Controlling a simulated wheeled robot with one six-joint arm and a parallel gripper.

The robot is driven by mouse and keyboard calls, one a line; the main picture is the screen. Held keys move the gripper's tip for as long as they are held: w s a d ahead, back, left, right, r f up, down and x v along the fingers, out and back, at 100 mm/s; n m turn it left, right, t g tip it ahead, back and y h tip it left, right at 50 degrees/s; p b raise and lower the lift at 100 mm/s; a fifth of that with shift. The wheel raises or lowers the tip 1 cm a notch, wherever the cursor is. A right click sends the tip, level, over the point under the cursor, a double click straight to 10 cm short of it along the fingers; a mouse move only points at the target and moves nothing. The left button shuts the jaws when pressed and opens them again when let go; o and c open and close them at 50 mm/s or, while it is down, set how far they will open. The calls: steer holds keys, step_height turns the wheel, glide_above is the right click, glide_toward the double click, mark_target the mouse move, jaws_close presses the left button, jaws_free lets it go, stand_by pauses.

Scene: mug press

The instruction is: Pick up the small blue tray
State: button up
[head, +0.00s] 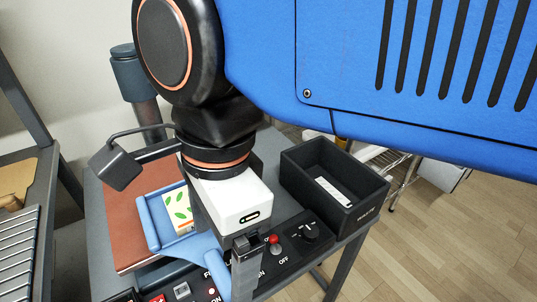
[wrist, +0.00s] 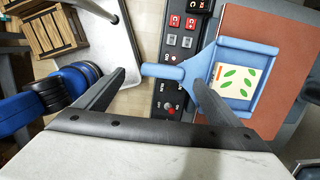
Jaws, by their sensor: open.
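The small blue tray (wrist: 238,54) has raised side walls and a handle (wrist: 162,71) sticking out toward the left in the wrist view. A white card with green leaf shapes (wrist: 229,83) lies in it. In the head view the tray (head: 152,222) sits on the reddish-brown pad, partly hidden by my wrist. My gripper (wrist: 180,98) is open, with the near part of the handle and tray neck showing between and beyond its fingers. I cannot tell the height gap. In the head view the gripper (head: 246,262) is above the front of the press.
A control panel (head: 285,255) with a red knob and switches runs along the front. A black bin (head: 335,185) holding a white object stands right of it. The reddish-brown pad (head: 130,215) lies behind the panel. A wooden crate (wrist: 55,32) is at upper left in the wrist view.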

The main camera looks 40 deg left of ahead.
mark_target(220, 270)
steer(key=shift+s+a+f, duration=0.1)
steer(key=shift+a+f, duration=0.1)
steer(key=shift+f, duration=1.1)
steer(key=shift+a+f, duration=0.15)
steer(key=shift+f, duration=1.1)
steer(key=c, duration=1.3)
